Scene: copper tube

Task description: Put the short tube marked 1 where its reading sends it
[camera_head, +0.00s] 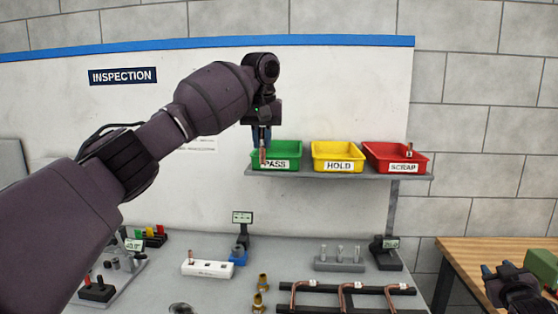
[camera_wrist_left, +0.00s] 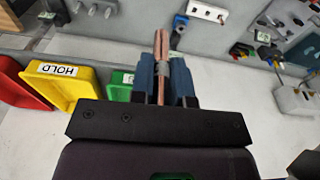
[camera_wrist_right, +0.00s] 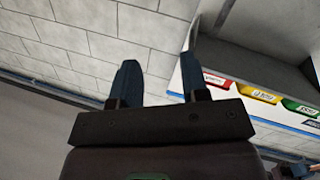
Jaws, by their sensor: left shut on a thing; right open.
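My left gripper (camera_head: 262,136) is shut on a short copper tube (camera_head: 262,155) and holds it upright in front of the green PASS bin (camera_head: 290,152). In the left wrist view the tube (camera_wrist_left: 161,52) stands between the blue fingers, with a grey band around it. I cannot read a mark on it. The yellow HOLD bin (camera_head: 338,150) and red SCRAP bin (camera_head: 382,152) stand to the right on the same shelf. A small copper piece (camera_head: 409,150) shows in the SCRAP bin. My right gripper (camera_wrist_right: 158,75) is open and empty, away from the bins.
Below the shelf (camera_head: 340,175) is a grey bench with a white block (camera_head: 207,268), a small display (camera_head: 242,217), a rack of grey pegs (camera_head: 340,260) and bent copper tubes on black bars (camera_head: 345,289). A wooden table (camera_head: 480,251) stands at right.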

